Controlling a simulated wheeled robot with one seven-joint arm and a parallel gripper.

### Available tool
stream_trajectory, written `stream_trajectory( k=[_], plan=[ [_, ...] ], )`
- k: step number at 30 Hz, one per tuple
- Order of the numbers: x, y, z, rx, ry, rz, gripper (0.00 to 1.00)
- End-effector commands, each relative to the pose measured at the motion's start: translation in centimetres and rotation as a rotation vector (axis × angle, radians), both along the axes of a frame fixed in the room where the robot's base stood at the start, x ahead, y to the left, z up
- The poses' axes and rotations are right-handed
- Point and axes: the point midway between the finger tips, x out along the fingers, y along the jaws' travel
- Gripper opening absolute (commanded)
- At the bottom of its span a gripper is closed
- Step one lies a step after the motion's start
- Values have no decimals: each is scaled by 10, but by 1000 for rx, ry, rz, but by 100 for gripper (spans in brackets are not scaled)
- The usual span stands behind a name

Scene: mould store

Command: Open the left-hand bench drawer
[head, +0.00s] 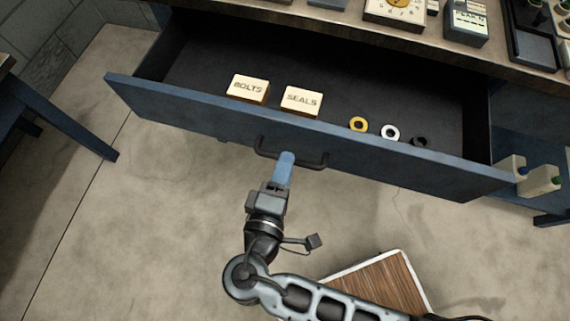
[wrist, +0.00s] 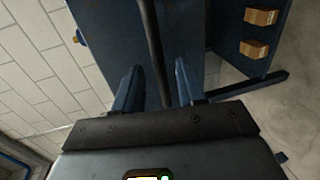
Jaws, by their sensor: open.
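The bench drawer (head: 400,162) is pulled well out, its blue front facing me and its dark inside showing. Its dark bar handle (head: 312,165) is at the middle of the front; the bar also shows in the wrist view (wrist: 152,40). My gripper (head: 287,157) is at the handle. In the wrist view my blue fingers (wrist: 157,84) are apart, with the bar running between them and a gap on each side. Whether the fingers touch the bar is not clear.
In the drawer lie a BOLTS box (head: 248,88), a SEALS box (head: 302,100), a yellow ring (head: 358,124), a white ring (head: 390,132) and a dark ring (head: 419,142). A wooden board (head: 385,285) is on the floor.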

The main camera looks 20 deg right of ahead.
Motion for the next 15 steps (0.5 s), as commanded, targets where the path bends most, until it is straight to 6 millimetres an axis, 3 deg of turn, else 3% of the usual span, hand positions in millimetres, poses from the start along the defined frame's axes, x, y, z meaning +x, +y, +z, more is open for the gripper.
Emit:
stream_trajectory(
  k=[9, 15],
  plan=[
    [-40, 30, 9, 0, 0, 3, 40],
    [-54, 39, 13, 0, 0, 2, 40]
  ],
)
